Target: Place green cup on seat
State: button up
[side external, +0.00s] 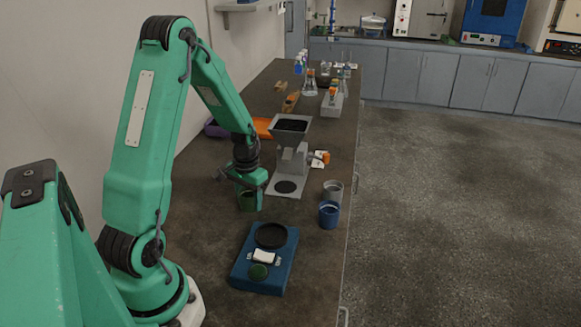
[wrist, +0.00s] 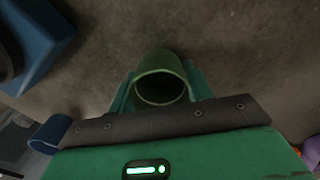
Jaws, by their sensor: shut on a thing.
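My gripper (side external: 247,188) is shut on the green cup (side external: 248,203), left of the grey hopper machine. In the wrist view the green cup (wrist: 160,62) sits between the two fingers (wrist: 160,92), its open mouth toward the camera. I cannot tell whether its bottom touches the bench. A dark round seat (side external: 286,187) lies on the base plate of the grey hopper machine (side external: 292,157), right of the gripper and apart from the cup. The blue device (side external: 262,277) nearer the camera carries a black round ring (side external: 271,235) and shows at the wrist view's upper left (wrist: 38,45).
A grey cup (side external: 333,190) and a blue cup (side external: 329,215) stand near the bench's right edge. An orange tray (side external: 263,128) and a purple object (side external: 214,129) lie behind the arm. Glassware stands at the far end. Bare bench lies between the green cup and blue device.

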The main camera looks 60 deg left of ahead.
jog(key=o, duration=1.1)
notch_tip(320, 180, up, 12)
jog(key=shift+r, duration=0.1)
jog(key=shift+d, duration=0.1)
dwell(0.5)
jog(key=s+d+r+m+t, duration=0.1)
jog(key=s+d+r, duration=0.1)
jog(key=d+r, duration=0.2)
jog(key=s+d+r+m+t, duration=0.2)
jog(key=s+d+r, duration=0.1)
jog(key=d, duration=0.7)
jog(key=s+d+r+m+t, duration=0.1)
jog(key=s+d+r+t, duration=0.1)
jog(key=d+r, duration=0.3)
jog(key=shift+s+d, duration=0.4)
jog(key=shift+d, duration=0.25)
jog(key=shift+s+d, duration=0.35)
jog(key=shift+d, duration=0.25)
jog(key=shift+o, duration=0.4)
jog(key=shift+s+d+m+t, duration=0.3)
